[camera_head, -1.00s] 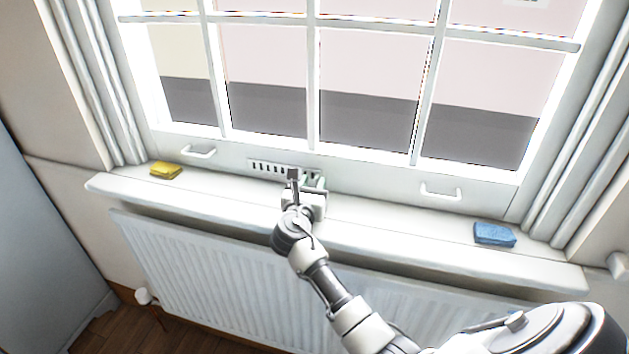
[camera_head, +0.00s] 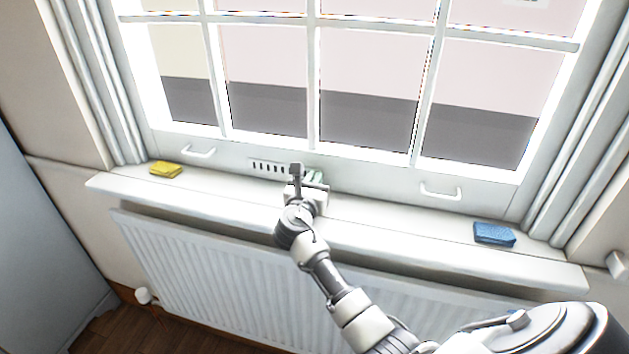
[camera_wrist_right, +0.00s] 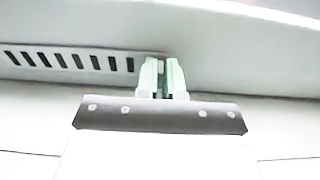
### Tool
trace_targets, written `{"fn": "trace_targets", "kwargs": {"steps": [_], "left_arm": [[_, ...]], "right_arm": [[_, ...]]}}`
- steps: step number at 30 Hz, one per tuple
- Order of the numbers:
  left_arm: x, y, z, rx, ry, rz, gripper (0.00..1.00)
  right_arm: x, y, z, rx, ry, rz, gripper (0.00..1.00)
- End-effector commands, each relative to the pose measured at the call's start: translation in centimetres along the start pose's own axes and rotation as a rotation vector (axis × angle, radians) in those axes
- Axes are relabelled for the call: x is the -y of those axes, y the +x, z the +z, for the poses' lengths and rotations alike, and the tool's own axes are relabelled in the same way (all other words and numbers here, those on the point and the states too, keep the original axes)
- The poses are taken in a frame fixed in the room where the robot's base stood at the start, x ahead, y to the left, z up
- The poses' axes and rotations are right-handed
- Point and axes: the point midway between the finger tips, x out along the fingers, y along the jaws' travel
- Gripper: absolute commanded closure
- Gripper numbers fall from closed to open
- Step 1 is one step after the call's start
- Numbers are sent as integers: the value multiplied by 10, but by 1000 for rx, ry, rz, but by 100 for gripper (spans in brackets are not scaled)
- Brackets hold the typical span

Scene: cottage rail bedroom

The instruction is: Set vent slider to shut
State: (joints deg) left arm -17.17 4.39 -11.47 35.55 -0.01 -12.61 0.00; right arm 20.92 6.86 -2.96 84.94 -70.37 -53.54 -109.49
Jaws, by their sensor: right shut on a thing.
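The vent (camera_head: 262,166) is a pale strip with a row of dark slots, set in the window's bottom rail. In the right wrist view the slotted vent (camera_wrist_right: 75,62) runs in from the left and ends beside my fingers. My right gripper (camera_wrist_right: 162,80) has pale green fingertips close together at the right end of the slots. They are shut on the small vent slider (camera_wrist_right: 161,70), which is mostly hidden between them. In the head view my right gripper (camera_head: 312,176) covers the right part of the vent. My left gripper is not in view.
A yellow sponge (camera_head: 166,170) lies at the left of the white sill (camera_head: 385,222), and a blue sponge (camera_head: 494,234) at the right. White handles (camera_head: 199,153) and (camera_head: 441,192) stick out from the window rail. A radiator (camera_head: 190,264) is below the sill.

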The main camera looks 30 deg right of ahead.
Motion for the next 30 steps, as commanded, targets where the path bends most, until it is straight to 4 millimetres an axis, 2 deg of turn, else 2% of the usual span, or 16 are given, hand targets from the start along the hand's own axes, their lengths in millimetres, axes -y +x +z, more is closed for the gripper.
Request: {"fn": "trace_targets", "kwargs": {"steps": [6,16,17,21,30], "left_arm": [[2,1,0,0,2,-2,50],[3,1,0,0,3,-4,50],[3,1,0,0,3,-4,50],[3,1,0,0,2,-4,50],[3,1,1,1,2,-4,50]], "right_arm": [[-26,0,0,-1,2,1,100],[-31,0,1,2,2,3,100],[-31,0,1,2,2,3,90],[-31,0,1,2,2,2,68],[-30,-1,0,1,1,1,66]]}}
